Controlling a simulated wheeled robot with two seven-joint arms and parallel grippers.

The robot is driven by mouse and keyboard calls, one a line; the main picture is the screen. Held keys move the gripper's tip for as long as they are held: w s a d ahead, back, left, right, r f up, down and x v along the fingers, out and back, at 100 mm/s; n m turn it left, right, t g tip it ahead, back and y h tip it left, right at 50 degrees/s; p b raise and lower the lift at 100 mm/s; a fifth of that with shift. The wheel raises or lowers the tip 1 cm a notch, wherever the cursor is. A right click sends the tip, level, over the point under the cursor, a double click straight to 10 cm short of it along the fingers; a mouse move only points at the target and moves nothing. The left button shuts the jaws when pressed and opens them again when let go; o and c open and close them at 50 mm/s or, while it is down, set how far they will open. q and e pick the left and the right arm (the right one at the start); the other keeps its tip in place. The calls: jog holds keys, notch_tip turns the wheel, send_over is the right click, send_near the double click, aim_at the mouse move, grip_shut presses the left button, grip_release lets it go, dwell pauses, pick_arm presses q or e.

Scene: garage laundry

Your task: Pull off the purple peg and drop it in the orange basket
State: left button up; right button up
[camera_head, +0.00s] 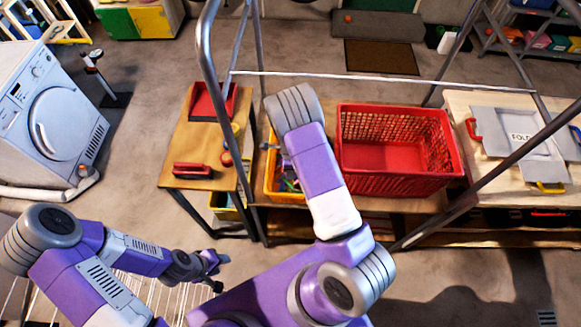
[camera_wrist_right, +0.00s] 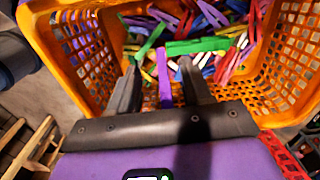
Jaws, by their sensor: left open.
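The orange basket (camera_head: 271,185) stands on the bench, partly covered by my right arm in the head view. In the right wrist view the orange basket (camera_wrist_right: 85,92) fills the upper part and holds many coloured pegs. My right gripper (camera_wrist_right: 160,64) is over the basket, its two dark fingers apart. A purple peg (camera_wrist_right: 165,78) shows in the gap between the fingers, with space on both sides; its depth is hard to tell. A green peg (camera_wrist_right: 195,46) lies just beyond. My left gripper (camera_head: 217,272) is open and empty, low at the left, away from the basket.
A red basket (camera_head: 392,155) stands right of the orange one. A thin white line (camera_head: 380,79) crosses between grey metal poles. A small wooden table (camera_head: 200,140) with red items stands left, a washing machine (camera_head: 50,120) farther left. A folding board (camera_head: 515,135) lies right.

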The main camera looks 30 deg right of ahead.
notch_tip(320, 180, up, 8)
jog(key=shift+f+p, duration=0.2)
jog(key=shift+p, duration=0.1)
jog(key=shift+s, duration=0.1)
dwell(0.3)
